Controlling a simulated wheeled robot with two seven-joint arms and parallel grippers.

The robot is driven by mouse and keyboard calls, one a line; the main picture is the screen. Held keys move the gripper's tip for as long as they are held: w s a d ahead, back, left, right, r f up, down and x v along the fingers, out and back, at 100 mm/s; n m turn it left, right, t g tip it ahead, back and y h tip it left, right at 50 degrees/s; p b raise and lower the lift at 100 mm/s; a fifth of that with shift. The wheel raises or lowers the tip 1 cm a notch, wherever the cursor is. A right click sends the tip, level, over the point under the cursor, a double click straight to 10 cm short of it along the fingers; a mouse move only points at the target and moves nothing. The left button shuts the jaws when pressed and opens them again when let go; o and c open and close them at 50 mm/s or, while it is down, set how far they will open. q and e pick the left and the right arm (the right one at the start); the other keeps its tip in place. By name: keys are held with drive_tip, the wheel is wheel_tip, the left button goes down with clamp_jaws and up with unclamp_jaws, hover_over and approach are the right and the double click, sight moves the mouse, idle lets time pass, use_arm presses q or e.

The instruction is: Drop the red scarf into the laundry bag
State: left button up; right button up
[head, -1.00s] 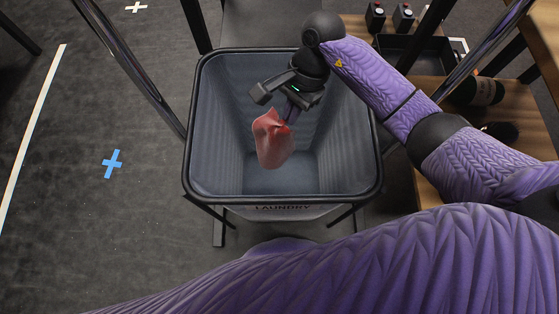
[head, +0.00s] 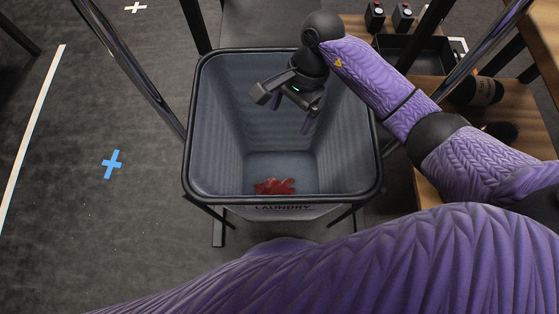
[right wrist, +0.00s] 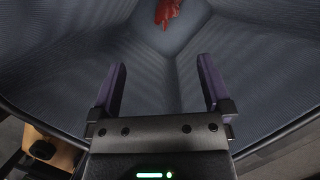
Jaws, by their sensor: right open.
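The red scarf (head: 275,186) lies crumpled on the floor of the laundry bag, near its front side. It also shows in the right wrist view (right wrist: 167,11), below and beyond my fingers. The laundry bag (head: 220,120) is a grey, open-topped bag on a black frame, with "LAUNDRY" on its front. My right gripper (head: 291,115) is over the bag's opening, open and empty. Its two fingers stand apart in the right wrist view (right wrist: 162,85), with nothing between them. My left gripper is not in view.
A wooden table (head: 432,62) on the right holds a black tray (head: 412,52), two small black button boxes (head: 376,17) and a dark rolled item (head: 478,91). The dark floor at left is clear, with a blue tape cross (head: 112,164).

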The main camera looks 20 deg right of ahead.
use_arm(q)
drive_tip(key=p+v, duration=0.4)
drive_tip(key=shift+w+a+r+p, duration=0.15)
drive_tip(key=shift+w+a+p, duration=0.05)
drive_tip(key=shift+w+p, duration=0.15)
use_arm(e)
wheel_tip(320, 180, up, 6)
drive_tip(key=d+t+h, duration=0.1)
drive_tip(key=shift+w+h, duration=0.3)
drive_tip(key=shift+h, duration=0.1)
drive_tip(key=shift+f, duration=0.1)
use_arm(q)
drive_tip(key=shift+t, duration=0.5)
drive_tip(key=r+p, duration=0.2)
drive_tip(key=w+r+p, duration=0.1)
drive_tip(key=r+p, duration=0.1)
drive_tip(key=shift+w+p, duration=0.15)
drive_tip(key=shift+p, duration=0.15)
use_arm(e)
wheel_tip(320, 180, up, 10)
drive_tip(key=d, duration=0.1)
drive_tip(key=shift+w+d, duration=0.15)
drive_tip(key=shift+w, duration=0.25)
drive_tip(key=shift+s+f, duration=0.1)
drive_tip(key=shift+f, duration=0.05)
